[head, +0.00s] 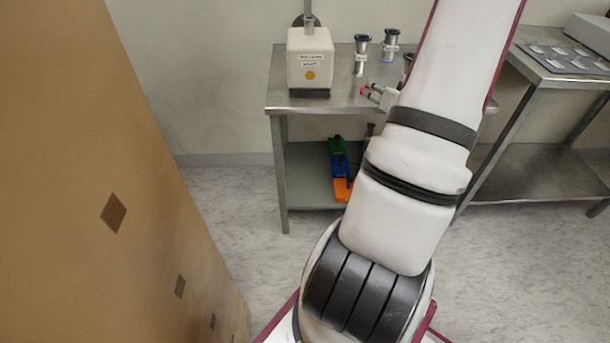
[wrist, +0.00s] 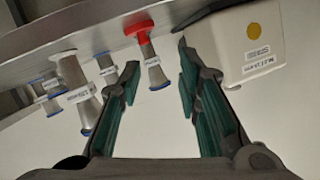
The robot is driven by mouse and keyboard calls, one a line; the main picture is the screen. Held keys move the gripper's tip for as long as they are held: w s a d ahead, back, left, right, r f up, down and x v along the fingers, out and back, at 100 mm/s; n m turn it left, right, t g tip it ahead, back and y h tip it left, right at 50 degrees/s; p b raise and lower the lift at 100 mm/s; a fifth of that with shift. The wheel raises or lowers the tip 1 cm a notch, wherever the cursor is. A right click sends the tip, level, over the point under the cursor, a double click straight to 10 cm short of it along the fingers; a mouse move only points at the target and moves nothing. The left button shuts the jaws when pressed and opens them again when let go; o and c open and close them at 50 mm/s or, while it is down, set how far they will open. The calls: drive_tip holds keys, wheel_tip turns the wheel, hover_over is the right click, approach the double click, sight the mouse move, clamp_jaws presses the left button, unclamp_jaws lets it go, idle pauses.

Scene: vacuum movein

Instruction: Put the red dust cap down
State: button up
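The red dust cap (wrist: 138,27) shows in the wrist view, where the scene appears upside down. It appears to rest on the steel table (head: 340,92) and overlaps the foot of a silver fitting (wrist: 151,62). In the head view the cap (head: 365,91) is a small red patch at my fingertips. My gripper (wrist: 158,55) is open, with a wide gap between its fingers and nothing clamped. The cap lies just beyond the fingertips, nearer the left finger in the wrist view. My arm hides part of the table in the head view.
A cream pump box (head: 310,60) stands left of the gripper. Silver flanged fittings (head: 361,56) stand behind it. Green, blue and orange items (head: 340,165) lie on the lower shelf. A second table (head: 560,85) is at right, and a tall brown panel (head: 110,150) is close at left.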

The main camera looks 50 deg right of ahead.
drive_tip(key=w+a+r+n+g+y, duration=0.2)
drive_tip(key=w+a+r+n+g, duration=0.15)
drive_tip(key=w+a+r, duration=0.45)
drive_tip(key=a+r+n+g+y, duration=0.1)
drive_tip(key=a+r+n+g, duration=0.15)
drive_tip(key=a, duration=1.25)
drive_tip(key=s+a+r+n+g+y, duration=0.1)
drive_tip(key=s+a+n+g+y, duration=0.1)
drive_tip(key=s+a, duration=0.8)
drive_tip(key=s+a+r+n+g+y, duration=0.1)
drive_tip(key=s+a+n+g+y, duration=0.2)
drive_tip(key=s+a, duration=0.7)
drive_tip(key=a, duration=0.6)
drive_tip(key=shift+s+r+g+y, duration=0.2)
drive_tip(key=shift+g+y, duration=0.1)
drive_tip(key=shift+d, duration=0.1)
